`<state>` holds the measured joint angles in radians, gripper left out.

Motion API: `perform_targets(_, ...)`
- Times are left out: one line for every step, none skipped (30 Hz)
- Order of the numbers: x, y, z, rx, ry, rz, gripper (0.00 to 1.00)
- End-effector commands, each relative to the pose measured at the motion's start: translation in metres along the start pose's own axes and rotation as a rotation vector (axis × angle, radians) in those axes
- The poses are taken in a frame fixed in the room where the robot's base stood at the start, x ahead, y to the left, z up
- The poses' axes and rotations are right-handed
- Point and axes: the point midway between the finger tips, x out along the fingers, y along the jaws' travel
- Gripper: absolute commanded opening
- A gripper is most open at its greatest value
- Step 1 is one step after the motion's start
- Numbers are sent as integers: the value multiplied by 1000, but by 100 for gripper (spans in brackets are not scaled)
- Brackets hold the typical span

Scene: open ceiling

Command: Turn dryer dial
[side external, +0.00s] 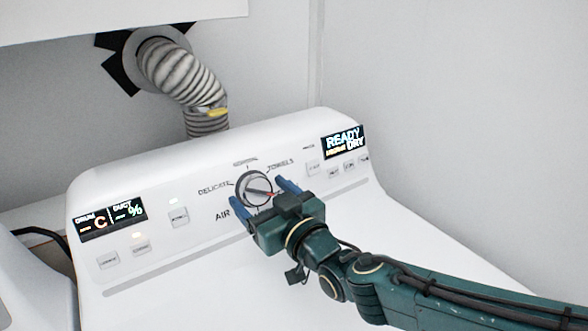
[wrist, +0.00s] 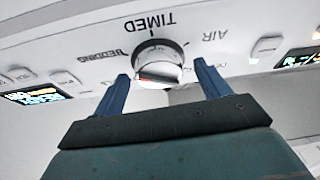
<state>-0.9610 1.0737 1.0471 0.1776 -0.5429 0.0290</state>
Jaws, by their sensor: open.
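The dryer dial (side external: 252,182) is a round knob with a silver rim and a red mark, in the middle of the white dryer's sloped control panel (side external: 140,205). DELICATE, TOWELS and AIR labels show around it; the red mark lies toward the lower right. My gripper (side external: 257,191) is open, with its two blue fingers apart on either side of the dial. In the wrist view the dial (wrist: 158,52) sits between and just beyond the fingertips (wrist: 161,68), with BEDDING, TIMED and AIR labels upside down around it. I cannot tell whether either finger touches it.
Small buttons (side external: 180,217) and lit displays (side external: 112,219) lie left and right of the dial. A striped duct hose (side external: 190,80) rises behind the panel. A white overhang (side external: 100,18) is at the upper left. The dryer's top (side external: 190,290) in front is clear.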

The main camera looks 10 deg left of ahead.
Motion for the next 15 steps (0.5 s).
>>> perform_targets(2, 0, 0, 0, 2, 0, 75)
perform_targets(2, 0, -1, 0, 1, 0, 75)
perform_targets(3, 0, 0, 0, 1, 0, 75)
perform_targets(3, 0, 0, 0, 1, 0, 75)
perform_targets(3, 0, 0, 0, 0, 0, 75)
perform_targets(3, 0, 0, 0, 0, 0, 75)
perform_targets(4, 0, 0, 0, 0, 0, 75)
perform_targets(4, 0, 0, 0, 0, 0, 75)
perform_targets(4, 0, 0, 0, 0, 0, 75)
perform_targets(4, 0, 0, 0, 0, 0, 75)
perform_targets(4, 0, 0, 0, 0, 0, 75)
perform_targets(3, 0, 0, 0, 0, 0, 75)
perform_targets(3, 0, 0, 0, 0, 0, 75)
perform_targets(3, 0, 0, 0, 0, 0, 71)
perform_targets(3, 0, 0, 0, 0, 0, 64)
